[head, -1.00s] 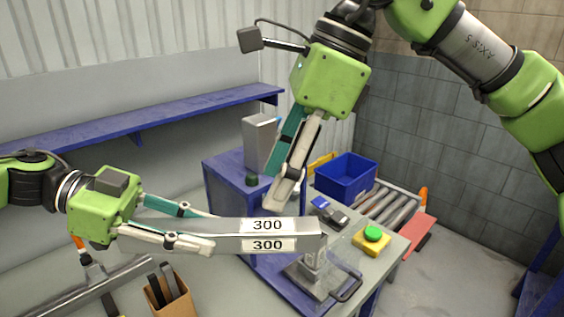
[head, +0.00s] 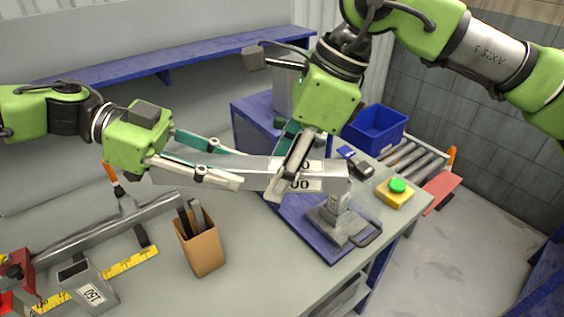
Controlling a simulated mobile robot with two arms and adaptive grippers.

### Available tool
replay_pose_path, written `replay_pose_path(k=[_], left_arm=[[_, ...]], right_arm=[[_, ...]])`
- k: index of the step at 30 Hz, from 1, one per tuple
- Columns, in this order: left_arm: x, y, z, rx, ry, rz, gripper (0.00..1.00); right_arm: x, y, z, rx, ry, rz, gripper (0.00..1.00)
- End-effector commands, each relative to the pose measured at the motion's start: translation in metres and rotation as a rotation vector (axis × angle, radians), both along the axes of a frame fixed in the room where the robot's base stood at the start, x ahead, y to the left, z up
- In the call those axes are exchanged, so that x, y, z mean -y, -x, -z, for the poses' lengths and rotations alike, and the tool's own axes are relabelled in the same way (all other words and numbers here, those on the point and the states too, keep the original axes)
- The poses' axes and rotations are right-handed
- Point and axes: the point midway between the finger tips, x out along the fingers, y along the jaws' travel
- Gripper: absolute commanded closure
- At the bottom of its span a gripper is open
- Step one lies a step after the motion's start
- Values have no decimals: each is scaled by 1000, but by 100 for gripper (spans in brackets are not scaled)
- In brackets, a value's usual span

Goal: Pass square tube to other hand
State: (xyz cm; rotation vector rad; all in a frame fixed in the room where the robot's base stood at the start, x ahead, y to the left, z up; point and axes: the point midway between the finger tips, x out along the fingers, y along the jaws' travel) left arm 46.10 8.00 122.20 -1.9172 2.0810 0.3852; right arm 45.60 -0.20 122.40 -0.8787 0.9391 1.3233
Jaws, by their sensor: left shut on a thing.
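The square tube (head: 258,179) is a long grey metal tube with white labels, partly covered, on two faces. It lies roughly level across the middle of the head view. My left gripper (head: 238,169) is shut on its left part. My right gripper (head: 280,170) is at the tube's right part, pointing down. Its pale finger crosses in front of the tube over the labels, and its teal finger goes behind the top edge. It looks open around the tube; that far fingertip is hidden, and I cannot tell whether either finger touches.
Below the tube's right end, a metal stand (head: 333,228) with a handle sits on a blue plate. A brown holder (head: 203,248), a short labelled tube (head: 88,286) and a yellow ruler (head: 130,263) lie left. A yellow-green button (head: 397,187) and blue bin (head: 376,130) are right.

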Motion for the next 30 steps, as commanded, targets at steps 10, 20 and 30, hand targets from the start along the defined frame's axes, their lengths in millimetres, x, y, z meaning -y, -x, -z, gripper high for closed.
replay_pose_path(k=[10,20,30], left_arm=[[0,0,-1,1,2,0,53],[-1,0,-1,0,1,-1,53],[-50,-6,-22,5,1,-4,53]], right_arm=[[0,0,-2,2,-2,1,100],[0,0,-2,2,-2,1,100],[0,0,-2,2,-2,1,100]])
